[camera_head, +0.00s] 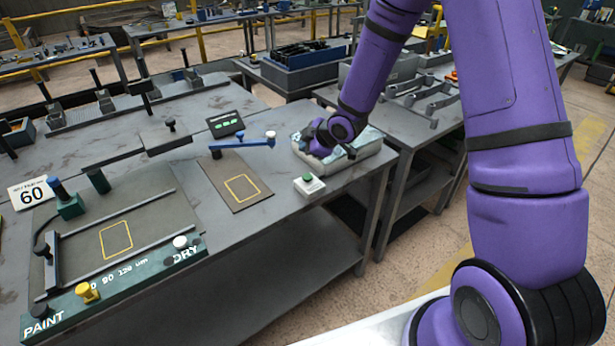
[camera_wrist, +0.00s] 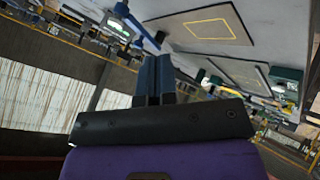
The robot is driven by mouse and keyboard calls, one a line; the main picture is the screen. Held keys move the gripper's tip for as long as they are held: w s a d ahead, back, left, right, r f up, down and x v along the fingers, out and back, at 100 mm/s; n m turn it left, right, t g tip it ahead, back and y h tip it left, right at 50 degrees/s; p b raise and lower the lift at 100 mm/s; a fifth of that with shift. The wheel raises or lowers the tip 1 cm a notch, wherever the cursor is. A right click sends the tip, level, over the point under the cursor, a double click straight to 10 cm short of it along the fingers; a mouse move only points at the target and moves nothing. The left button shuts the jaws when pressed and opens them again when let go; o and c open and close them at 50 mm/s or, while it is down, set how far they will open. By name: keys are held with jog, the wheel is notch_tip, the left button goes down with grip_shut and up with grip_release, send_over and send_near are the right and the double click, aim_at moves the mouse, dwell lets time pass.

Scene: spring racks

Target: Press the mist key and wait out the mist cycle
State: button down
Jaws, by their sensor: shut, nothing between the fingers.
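A small white box with a green button (camera_head: 309,183), which looks like the mist key, sits near the bench's front right edge. My gripper (camera_wrist: 154,62) shows its two blue-grey fingers close together and empty in the wrist view. In the head view my purple wrist is low over a pale tray (camera_head: 355,158), behind and to the right of the button. The fingertips are hard to make out there. I see no contact with the button. A dark display (camera_head: 226,123) with green marks stands at the back of the bench.
A blue lever (camera_head: 243,142) with a white knob lies behind a brown board (camera_head: 237,190) with a yellow square. A green paint fixture (camera_head: 115,290) with rails and knobs fills the front left. A second bench (camera_head: 425,125) with grey parts stands at the right.

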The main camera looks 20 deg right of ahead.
aim_at(307, 177)
jog(key=shift+f, duration=3.65)
jog(key=shift+f, duration=0.1)
jog(key=shift+f, duration=0.3)
jog(key=shift+f, duration=0.6)
jog(key=shift+r, duration=1.05)
jog(key=shift+r, duration=2.5)
